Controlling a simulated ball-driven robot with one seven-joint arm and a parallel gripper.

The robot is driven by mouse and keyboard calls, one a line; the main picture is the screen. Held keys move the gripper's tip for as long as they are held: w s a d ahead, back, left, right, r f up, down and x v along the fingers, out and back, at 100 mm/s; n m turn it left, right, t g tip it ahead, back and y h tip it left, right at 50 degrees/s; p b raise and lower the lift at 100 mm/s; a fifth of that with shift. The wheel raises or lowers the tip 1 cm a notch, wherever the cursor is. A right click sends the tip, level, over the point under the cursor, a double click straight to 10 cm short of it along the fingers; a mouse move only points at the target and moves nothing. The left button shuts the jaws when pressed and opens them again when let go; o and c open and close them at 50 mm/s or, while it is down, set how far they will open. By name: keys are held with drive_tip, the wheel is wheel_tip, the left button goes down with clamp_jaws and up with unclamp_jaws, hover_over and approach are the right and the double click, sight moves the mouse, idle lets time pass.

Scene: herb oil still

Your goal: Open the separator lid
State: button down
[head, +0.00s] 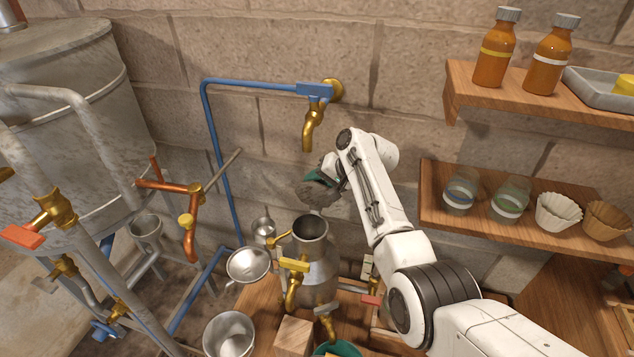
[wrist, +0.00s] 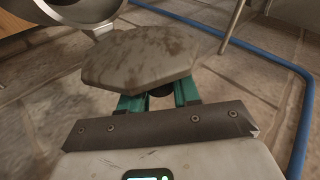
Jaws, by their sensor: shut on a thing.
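The separator (head: 316,272) is a grey metal can with brass taps at the lower middle of the head view. Its round mouth shows uncovered. My gripper (head: 320,181), with teal fingers, is above and slightly behind that mouth. It is shut on a dark grey, stained, many-sided plate, which looks like the separator lid (head: 312,194). In the wrist view the lid (wrist: 140,58) fills the upper middle, and the teal fingers (wrist: 159,94) reach under its near edge. The fingertips are hidden by it. I cannot tell whether the lid is still joined to the separator by a hinge.
A brass spout (head: 312,130) on a blue pipe hangs above the separator. A metal funnel (head: 249,264) and a metal cup (head: 229,334) are at its left. Shelves with bottles (head: 495,48) and jars (head: 459,193) stand right. A large still (head: 70,80) fills the left.

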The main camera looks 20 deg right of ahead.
drive_tip(key=shift+w+d, duration=0.1)
drive_tip(key=c, duration=0.8)
unclamp_jaws()
drive_tip(key=shift+c, duration=0.2)
drive_tip(key=v, duration=1)
drive_tip(key=shift+s+d+r, duration=0.2)
drive_tip(key=shift+d+r, duration=0.05)
drive_tip(key=shift+f, duration=0.1)
drive_tip(key=s+a+f+n+g+h, duration=0.1)
drive_tip(key=s+f+g+h, duration=0.1)
drive_tip(key=s+f, duration=0.8)
drive_tip(key=s+f+n+g+h, duration=0.1)
drive_tip(key=s+f, duration=0.6)
drive_tip(key=s, duration=0.4)
drive_tip(key=s+f+n+g+h, duration=0.2)
drive_tip(key=s+n+g+h, duration=0.1)
drive_tip(key=s, duration=2.4)
drive_tip(key=shift+s, duration=0.3)
